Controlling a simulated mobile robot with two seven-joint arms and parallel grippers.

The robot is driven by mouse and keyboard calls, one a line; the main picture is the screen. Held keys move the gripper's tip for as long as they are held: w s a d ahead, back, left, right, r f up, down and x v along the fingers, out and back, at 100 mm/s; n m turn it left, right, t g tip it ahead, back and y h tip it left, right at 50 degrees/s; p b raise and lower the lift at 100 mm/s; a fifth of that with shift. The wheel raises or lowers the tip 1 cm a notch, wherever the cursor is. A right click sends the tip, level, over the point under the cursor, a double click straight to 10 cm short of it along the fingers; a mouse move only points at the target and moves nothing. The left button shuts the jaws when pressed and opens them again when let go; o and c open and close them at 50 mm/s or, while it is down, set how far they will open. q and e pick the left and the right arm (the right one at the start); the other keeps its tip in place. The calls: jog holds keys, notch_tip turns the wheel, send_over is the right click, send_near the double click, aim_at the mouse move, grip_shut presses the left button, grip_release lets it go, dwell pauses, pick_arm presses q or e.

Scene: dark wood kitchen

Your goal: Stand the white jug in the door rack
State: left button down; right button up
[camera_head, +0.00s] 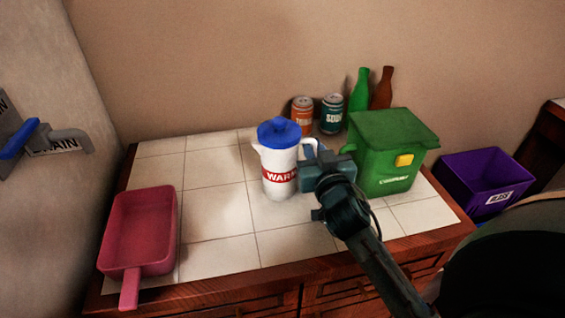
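The white jug (277,180) with a blue lid and a red "WARM" band stands upright on the tiled counter. Its spout points left and its handle is on the right. My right gripper (313,168) is at the jug's right side, by the handle. The gripper body partly covers the handle, so I cannot tell whether its fingers are closed on it. My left gripper is not in view. No door rack shows in this view.
A green bin (383,160) stands close to the right of my gripper. Two cans (302,112) and two bottles (360,92) stand behind. A red pan (142,230) lies at the left. A purple crate (470,185) is beyond the right edge. The tiles between pan and jug are clear.

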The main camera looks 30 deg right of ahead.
grip_shut()
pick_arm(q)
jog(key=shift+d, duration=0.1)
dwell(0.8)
